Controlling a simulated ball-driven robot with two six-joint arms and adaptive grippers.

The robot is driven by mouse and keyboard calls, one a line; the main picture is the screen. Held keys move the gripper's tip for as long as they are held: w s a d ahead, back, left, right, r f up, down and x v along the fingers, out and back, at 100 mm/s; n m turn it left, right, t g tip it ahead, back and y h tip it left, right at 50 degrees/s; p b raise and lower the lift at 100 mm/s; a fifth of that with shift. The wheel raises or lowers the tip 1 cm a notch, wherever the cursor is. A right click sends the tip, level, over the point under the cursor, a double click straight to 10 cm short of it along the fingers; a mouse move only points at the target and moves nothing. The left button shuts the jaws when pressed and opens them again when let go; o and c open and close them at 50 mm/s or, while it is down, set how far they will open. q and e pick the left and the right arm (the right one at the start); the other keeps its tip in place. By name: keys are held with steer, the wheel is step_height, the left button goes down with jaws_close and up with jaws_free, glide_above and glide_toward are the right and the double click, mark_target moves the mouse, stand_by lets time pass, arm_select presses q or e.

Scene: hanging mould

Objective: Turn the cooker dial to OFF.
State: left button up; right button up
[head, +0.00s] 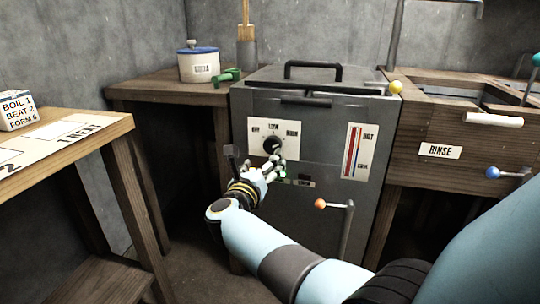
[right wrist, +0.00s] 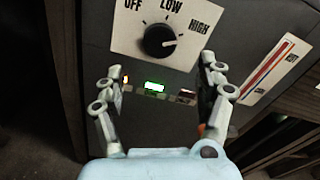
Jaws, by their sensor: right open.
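The cooker dial (head: 271,146) is a round black knob on a white plate marked OFF, LOW and HIGH, on the front of the grey cooker (head: 310,104). In the right wrist view the dial (right wrist: 158,40) has its white mark pointing right, toward HIGH. My right gripper (head: 270,168) is just below the dial in the head view. In its wrist view the right gripper (right wrist: 158,78) has its fingers wide apart with nothing between them, and the dial shows beyond the fingertips. My left gripper is not in view.
A red gauge (head: 354,151) is right of the dial. A lever with an orange ball (head: 320,203) stands out at the cooker's lower front. A lit green display (right wrist: 154,87) sits below the dial. The RINSE bench (head: 466,172) is right; a wooden table (head: 100,123) is left.

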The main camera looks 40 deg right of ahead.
mark_target(271, 148)
steer(key=b+x, duration=0.1)
steer(key=x, duration=0.5)
steer(key=shift+w+d+f, duration=0.15)
steer(key=shift+w+d, duration=0.05)
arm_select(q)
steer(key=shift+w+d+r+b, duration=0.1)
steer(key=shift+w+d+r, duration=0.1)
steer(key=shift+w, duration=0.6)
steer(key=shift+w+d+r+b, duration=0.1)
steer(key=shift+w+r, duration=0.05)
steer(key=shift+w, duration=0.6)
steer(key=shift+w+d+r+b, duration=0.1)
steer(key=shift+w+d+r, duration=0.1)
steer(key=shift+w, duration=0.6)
arm_select(e)
steer(key=shift+w+d, duration=0.45)
steer(key=shift+d, duration=0.1)
steer(key=c, duration=1.2)
steer(key=shift+o, duration=0.2)
